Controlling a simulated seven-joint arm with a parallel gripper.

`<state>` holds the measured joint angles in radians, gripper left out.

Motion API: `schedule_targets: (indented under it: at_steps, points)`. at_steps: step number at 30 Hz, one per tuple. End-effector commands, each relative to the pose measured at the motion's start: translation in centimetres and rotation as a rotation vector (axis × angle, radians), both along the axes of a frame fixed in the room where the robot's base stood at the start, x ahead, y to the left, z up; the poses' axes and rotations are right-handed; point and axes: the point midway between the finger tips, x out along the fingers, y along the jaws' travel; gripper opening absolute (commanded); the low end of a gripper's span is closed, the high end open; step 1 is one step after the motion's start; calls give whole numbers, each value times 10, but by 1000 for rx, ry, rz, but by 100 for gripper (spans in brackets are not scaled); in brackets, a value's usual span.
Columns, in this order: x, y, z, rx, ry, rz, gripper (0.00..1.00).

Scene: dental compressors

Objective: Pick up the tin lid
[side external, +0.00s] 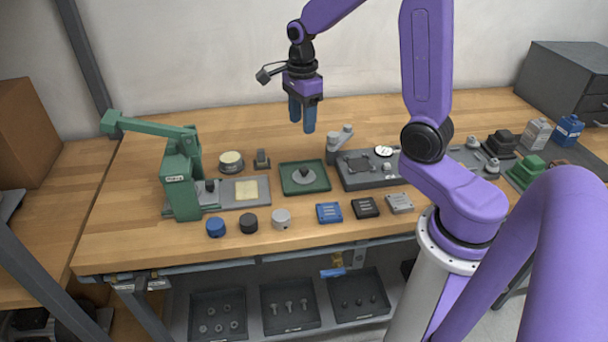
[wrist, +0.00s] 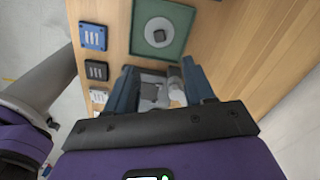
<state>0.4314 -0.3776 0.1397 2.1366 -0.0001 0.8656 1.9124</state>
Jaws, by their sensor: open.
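A grey round piece with a raised dark knob (side external: 304,176), which looks like the tin lid, sits in a green square tray (side external: 284,183) at mid-table. In the wrist view the lid (wrist: 150,33) lies in the tray (wrist: 137,12), at the top of the picture beyond the fingertips. My gripper (side external: 302,127) hangs well above the table, fingers pointing down, open and empty. In the wrist view the fingers (wrist: 158,74) stand apart, with a grey fixture far below between them. Nothing touches the lid except the tray.
A round tin (side external: 231,164) with a pale top stands left of the tray, near a green press (side external: 182,190). A grey fixture (side external: 362,182) with an upright post stands to the right. Round caps and square blocks (side external: 329,212) line the front. Bare wood lies behind the tray.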

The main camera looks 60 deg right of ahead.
Motion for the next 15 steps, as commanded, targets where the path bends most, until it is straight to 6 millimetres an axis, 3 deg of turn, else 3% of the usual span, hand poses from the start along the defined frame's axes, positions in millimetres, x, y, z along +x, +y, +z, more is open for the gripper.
schedule_targets:
  at_steps: [9, 15]
  points:
    - [-1, 0, -61, 0, 5, 3, 53]
    - [-1, 0, -87, 0, 4, 2, 53]
